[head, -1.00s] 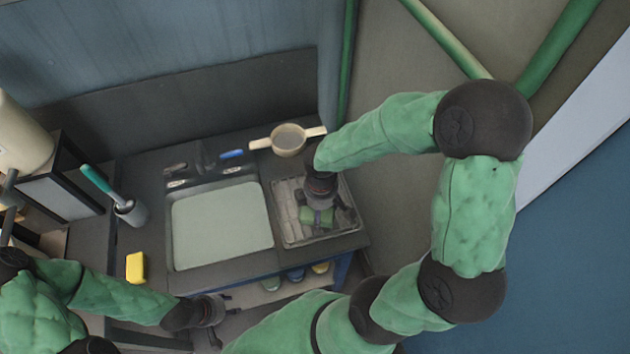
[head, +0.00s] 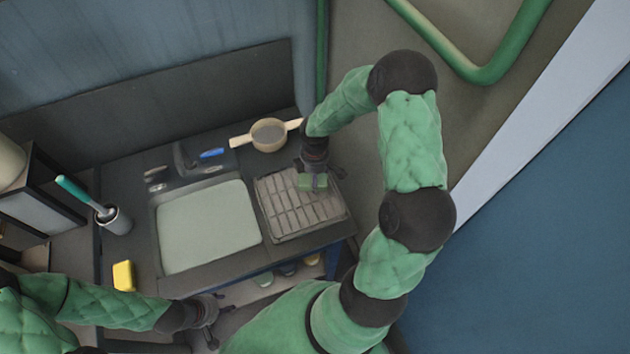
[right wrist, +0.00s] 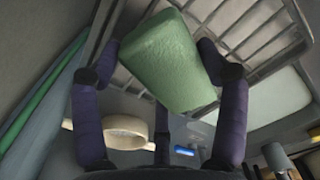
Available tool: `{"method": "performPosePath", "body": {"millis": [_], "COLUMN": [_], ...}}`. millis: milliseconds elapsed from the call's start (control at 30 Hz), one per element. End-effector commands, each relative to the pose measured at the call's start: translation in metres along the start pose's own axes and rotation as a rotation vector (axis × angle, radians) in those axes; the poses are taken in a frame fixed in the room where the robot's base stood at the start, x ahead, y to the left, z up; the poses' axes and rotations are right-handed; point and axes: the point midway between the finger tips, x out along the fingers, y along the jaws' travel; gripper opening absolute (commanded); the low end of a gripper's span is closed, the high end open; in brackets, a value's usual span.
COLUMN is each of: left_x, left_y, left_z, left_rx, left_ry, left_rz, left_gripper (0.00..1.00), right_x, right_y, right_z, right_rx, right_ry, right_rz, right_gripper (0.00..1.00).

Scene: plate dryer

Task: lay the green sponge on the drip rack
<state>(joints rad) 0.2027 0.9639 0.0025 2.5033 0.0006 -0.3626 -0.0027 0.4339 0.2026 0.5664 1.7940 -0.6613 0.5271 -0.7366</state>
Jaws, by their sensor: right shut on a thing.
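The green sponge (head: 312,182) is held in my right gripper (head: 318,172) at the back right part of the drip rack (head: 290,212). In the right wrist view the sponge (right wrist: 170,62) sits tilted between the fingers, in front of the rack's bars (right wrist: 262,45). It covers part of the rack's back edge in the head view; whether it touches the bars I cannot tell. The rack is a pale slatted grid right of the sink, and its front and left slats are bare. My left gripper (head: 221,318) is open and empty, low in front of the counter.
A pale pot with two handles (head: 268,134) stands just behind the rack. The sink basin (head: 208,227) is left of it, with a blue item (head: 212,153) behind. A yellow sponge (head: 123,275) and a brush in a holder (head: 114,220) are at the left.

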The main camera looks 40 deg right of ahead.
Motion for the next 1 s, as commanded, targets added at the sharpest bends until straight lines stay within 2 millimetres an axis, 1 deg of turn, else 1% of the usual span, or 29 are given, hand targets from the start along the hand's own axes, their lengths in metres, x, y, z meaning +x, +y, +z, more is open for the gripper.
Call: {"method": "performPosePath", "body": {"millis": [167, 300, 400, 667, 800, 833, 867, 900, 1000], "left_x": [0.001, 0.004, 0.005, 0.005, 0.008, 0.007, 0.007, 0.007, 0.007], "left_y": [0.0, -0.001, -0.002, -0.002, -0.003, -0.003, -0.003, -0.003, -0.003], "left_z": [0.0, 0.0, 0.0, 0.0, 0.0, 0.0, 0.0, 0.0, 0.0], "left_rx": [0.0, 0.0, 0.0, 0.0, 0.0, 0.0, 0.0, 0.0, 0.0], "left_ry": [0.0, 0.0, 0.0, 0.0, 0.0, 0.0, 0.0, 0.0, 0.0], "left_rz": [0.0, 0.0, 0.0, 0.0, 0.0, 0.0, 0.0, 0.0, 0.0], "left_gripper": [0.4, 0.4, 0.4, 0.4, 0.4, 0.4, 0.4, 0.4, 0.4], "right_x": [0.009, 0.028, 0.038, 0.038, 0.043, 0.042, 0.041, 0.041, 0.041], "right_y": [0.006, 0.006, 0.006, 0.007, 0.007, 0.007, 0.007, 0.007, 0.007], "right_z": [0.001, 0.001, 0.001, 0.001, 0.001, 0.001, 0.001, 0.001, 0.001], "right_rx": [0.002, 0.0, 0.0, 0.001, 0.001, 0.001, 0.001, 0.001, 0.001], "right_ry": [-0.001, -0.001, -0.001, 0.0, 0.0, 0.0, 0.0, 0.0, 0.0], "right_rz": [-0.002, -0.003, -0.002, 0.0, 0.0, 0.0, 0.0, 0.0, 0.0], "right_gripper": [0.52, 0.52, 0.52, 0.52, 0.52, 0.83, 0.91, 0.98, 0.98]}}
